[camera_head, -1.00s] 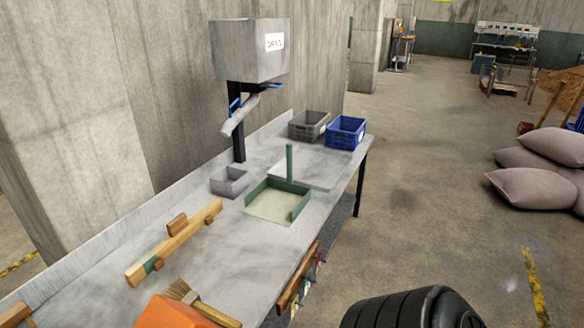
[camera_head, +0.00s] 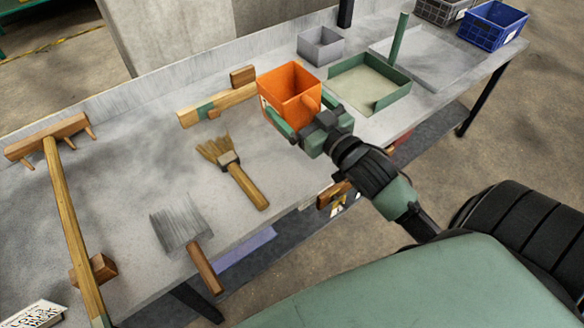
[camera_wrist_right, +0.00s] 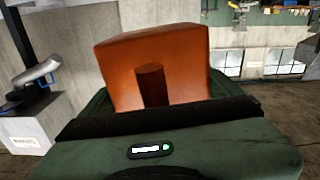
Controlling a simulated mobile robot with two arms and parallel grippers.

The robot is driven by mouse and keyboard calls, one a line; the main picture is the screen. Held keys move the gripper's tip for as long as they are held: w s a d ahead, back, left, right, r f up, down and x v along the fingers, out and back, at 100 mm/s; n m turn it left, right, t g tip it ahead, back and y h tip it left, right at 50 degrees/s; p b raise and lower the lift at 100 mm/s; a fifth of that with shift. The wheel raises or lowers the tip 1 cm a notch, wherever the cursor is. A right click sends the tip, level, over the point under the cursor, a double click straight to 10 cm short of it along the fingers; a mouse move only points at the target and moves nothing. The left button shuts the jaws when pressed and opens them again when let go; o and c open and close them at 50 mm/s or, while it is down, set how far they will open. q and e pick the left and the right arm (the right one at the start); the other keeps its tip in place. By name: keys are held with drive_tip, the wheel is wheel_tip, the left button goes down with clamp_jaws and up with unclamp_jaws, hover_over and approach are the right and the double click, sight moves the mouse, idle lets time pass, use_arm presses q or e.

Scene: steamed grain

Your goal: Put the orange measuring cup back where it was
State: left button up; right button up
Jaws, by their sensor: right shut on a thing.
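The orange measuring cup (camera_head: 290,92) is an open square box with a short handle. My right gripper (camera_head: 298,124) is shut on it. In the head view the cup is upright at the bench's middle, between the wooden rail and the green tray; I cannot tell whether its base touches the bench. It also fills the middle of the right wrist view (camera_wrist_right: 152,62), its handle pointing toward the gripper. The gripper's fingertips are partly hidden by the cup. My left gripper is not in view.
A wooden rail (camera_head: 196,108), a brush (camera_head: 246,186), a grey scraper (camera_head: 178,222) and a wooden rake (camera_head: 66,195) lie on the bench to the left. A green tray (camera_head: 345,74) and grey box (camera_head: 320,45) stand behind right. Bare bench (camera_head: 130,150) lies around the tools.

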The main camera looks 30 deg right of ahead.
drive_tip(key=shift+w+d+m, duration=0.3)
drive_tip(key=shift+w+d, duration=0.2)
drive_tip(key=shift+d, duration=0.05)
drive_tip(key=shift+w+d+f+b, duration=0.1)
drive_tip(key=shift+w+d+b, duration=0.05)
drive_tip(key=shift+d+b, duration=0.15)
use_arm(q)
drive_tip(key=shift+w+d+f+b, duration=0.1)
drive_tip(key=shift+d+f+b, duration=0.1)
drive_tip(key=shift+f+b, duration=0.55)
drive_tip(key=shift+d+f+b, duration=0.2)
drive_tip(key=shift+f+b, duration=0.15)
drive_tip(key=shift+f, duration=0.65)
use_arm(e)
drive_tip(key=shift+a+f, duration=0.15)
drive_tip(key=shift+f, duration=9.45)
drive_tip(key=shift+f, duration=0.1)
drive_tip(key=o, duration=1.8)
drive_tip(key=shift+c, duration=0.2)
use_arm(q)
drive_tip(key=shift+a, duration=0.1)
